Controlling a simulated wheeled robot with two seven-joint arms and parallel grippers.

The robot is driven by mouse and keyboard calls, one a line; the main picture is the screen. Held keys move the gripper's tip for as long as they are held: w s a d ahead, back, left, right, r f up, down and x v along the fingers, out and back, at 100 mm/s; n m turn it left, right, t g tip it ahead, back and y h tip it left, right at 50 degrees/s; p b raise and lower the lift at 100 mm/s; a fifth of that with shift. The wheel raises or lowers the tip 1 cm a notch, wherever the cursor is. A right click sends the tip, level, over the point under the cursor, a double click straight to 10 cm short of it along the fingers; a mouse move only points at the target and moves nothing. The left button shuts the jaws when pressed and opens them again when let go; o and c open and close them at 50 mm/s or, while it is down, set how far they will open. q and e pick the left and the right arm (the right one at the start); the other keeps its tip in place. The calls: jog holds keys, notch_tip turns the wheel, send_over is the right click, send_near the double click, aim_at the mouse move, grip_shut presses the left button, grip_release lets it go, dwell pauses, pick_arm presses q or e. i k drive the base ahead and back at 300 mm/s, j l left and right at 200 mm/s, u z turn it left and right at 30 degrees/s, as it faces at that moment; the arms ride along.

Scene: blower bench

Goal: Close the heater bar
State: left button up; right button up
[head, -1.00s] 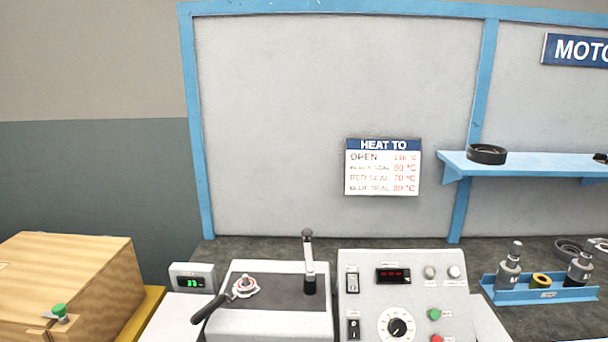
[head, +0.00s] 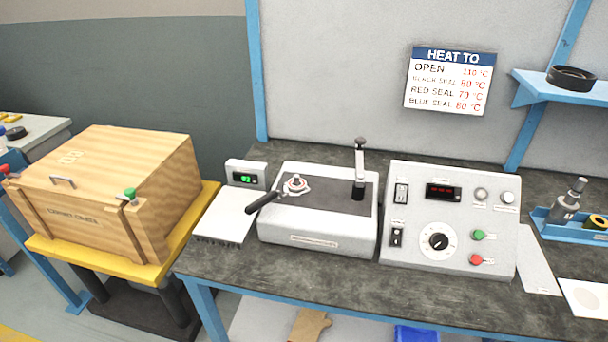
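The heater (head: 317,228) is a light grey box with a dark top on the bench. A metal bar (head: 360,163) with a black knob at its upper end stands upright from a dark post at the right of that top; I take it to be the heater bar, raised. At the left of the top is a separate round silver and reddish fitting (head: 295,186). A black handle (head: 262,202) sticks out beside it over the left edge. The bar does not span across to the fitting. Neither of my grippers is in view.
A control panel (head: 450,217) with dial, switches and buttons stands right of the heater. A small green display (head: 246,175) and white sheet are left. A wooden crate (head: 110,180) sits on a yellow-topped stand. The bench front (head: 330,285) is clear. A "HEAT TO" sign (head: 449,80) hangs behind.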

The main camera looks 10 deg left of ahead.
aim_at(359, 142)
jog(key=i+l+u, duration=0.1)
jog(key=l+u, duration=0.15)
jog(key=u, duration=0.15)
jog(key=i+l+u, duration=0.1)
jog(key=l+u, duration=0.15)
jog(key=u, duration=0.15)
